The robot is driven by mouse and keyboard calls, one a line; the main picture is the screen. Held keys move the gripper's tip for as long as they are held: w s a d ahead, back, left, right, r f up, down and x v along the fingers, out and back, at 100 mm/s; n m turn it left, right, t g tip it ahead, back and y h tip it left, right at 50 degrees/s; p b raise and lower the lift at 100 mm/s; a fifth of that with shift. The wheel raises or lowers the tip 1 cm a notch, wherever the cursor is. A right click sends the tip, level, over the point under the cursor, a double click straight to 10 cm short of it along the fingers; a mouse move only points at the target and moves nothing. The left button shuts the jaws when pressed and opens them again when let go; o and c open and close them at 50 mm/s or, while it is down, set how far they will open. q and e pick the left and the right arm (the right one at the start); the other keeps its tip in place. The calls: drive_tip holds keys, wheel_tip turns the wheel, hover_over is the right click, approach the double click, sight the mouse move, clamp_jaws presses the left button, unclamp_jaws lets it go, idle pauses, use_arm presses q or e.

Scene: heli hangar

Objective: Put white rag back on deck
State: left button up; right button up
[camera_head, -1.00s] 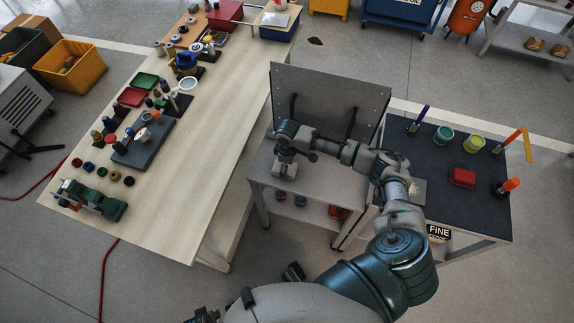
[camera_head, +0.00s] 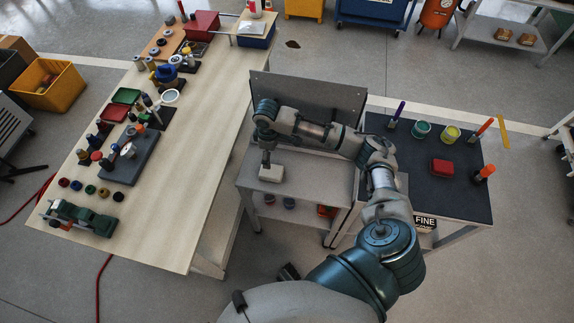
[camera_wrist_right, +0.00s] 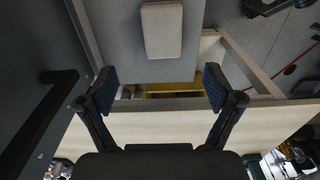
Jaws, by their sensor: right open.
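The white rag (camera_head: 271,173) looks like a pale, folded rectangular block. It lies flat on the grey deck (camera_head: 310,178) of the cart, near the deck's left side. My right gripper (camera_head: 266,155) hangs just above and behind the rag, partly hidden below its wrist. In the right wrist view, the rag (camera_wrist_right: 162,30) lies on the grey surface beyond the fingertips. The two fingers of the right gripper (camera_wrist_right: 160,88) are spread wide with nothing between them. My left gripper does not show.
An upright grey panel (camera_head: 308,105) stands at the deck's back. A dark-topped table (camera_head: 450,205) with cups, markers and a red box (camera_head: 441,167) is at right. A long wooden workbench (camera_head: 195,190) with many parts is at left.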

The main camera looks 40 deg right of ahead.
drive_tip(key=s+a+f+t+y, duration=0.2)
drive_tip(key=a+f, duration=0.3)
drive_tip(key=a, duration=0.3)
drive_tip(key=s+a+f+t+y, duration=0.1)
drive_tip(key=s+a+f, duration=0.2)
drive_tip(key=a+f, duration=0.45)
drive_tip(key=s+d+f+m+h, duration=0.1)
drive_tip(key=s+d+f+m, duration=0.2)
drive_tip(key=s+f, duration=1)
drive_tip(key=s+d+f+m+g+h, duration=0.1)
drive_tip(key=s+d+f+m+h, duration=0.1)
drive_tip(key=s+f, duration=1.1)
drive_tip(key=shift+s+d+m, duration=0.4)
drive_tip(key=shift+s+d, duration=0.2)
drive_tip(key=shift+s, duration=0.2)
drive_tip(key=shift+a+r, duration=0.1)
drive_tip(key=shift+a, duration=0.1)
drive_tip(key=shift+d, duration=0.1)
